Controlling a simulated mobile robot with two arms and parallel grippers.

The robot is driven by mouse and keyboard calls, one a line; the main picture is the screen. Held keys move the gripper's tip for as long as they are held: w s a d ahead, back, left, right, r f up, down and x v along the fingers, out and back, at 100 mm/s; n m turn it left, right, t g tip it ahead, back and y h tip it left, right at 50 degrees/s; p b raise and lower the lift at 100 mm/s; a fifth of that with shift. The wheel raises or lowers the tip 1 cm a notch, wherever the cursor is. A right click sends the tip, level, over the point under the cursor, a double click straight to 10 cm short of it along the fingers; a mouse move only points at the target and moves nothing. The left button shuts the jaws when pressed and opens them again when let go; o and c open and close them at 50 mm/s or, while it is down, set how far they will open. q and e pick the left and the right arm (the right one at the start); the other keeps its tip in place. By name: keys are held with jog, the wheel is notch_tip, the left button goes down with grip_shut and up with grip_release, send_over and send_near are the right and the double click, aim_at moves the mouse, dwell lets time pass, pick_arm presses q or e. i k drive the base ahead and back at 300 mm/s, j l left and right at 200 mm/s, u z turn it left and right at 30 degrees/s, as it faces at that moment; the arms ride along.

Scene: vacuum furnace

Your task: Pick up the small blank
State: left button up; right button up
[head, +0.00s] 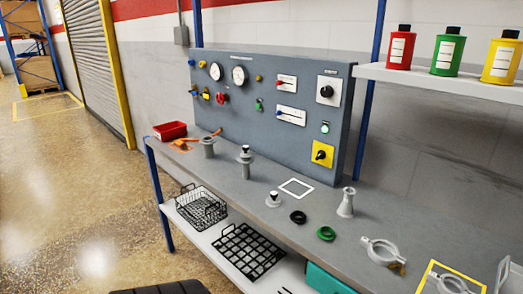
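A small grey disc with a black knob (273,200), which looks like the small blank, lies on the grey bench top (228,187) near its front edge. It stands apart from the things around it. A similar black knob tops a grey flanged post (245,163) further back and to the left; whether that is a second blank I cannot tell. Neither of my grippers shows in the head view.
A bare flanged post (208,149), black ring (298,217), green ring (326,233), grey conical fitting (346,204) and clamp (378,250) stand around the disc. The control panel (262,125) rises behind. Wire baskets (246,252) sit on the lower shelf.

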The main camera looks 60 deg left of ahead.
aim_at(246, 154)
jog(key=i+u, duration=0.15)
jog(key=u, duration=1.35)
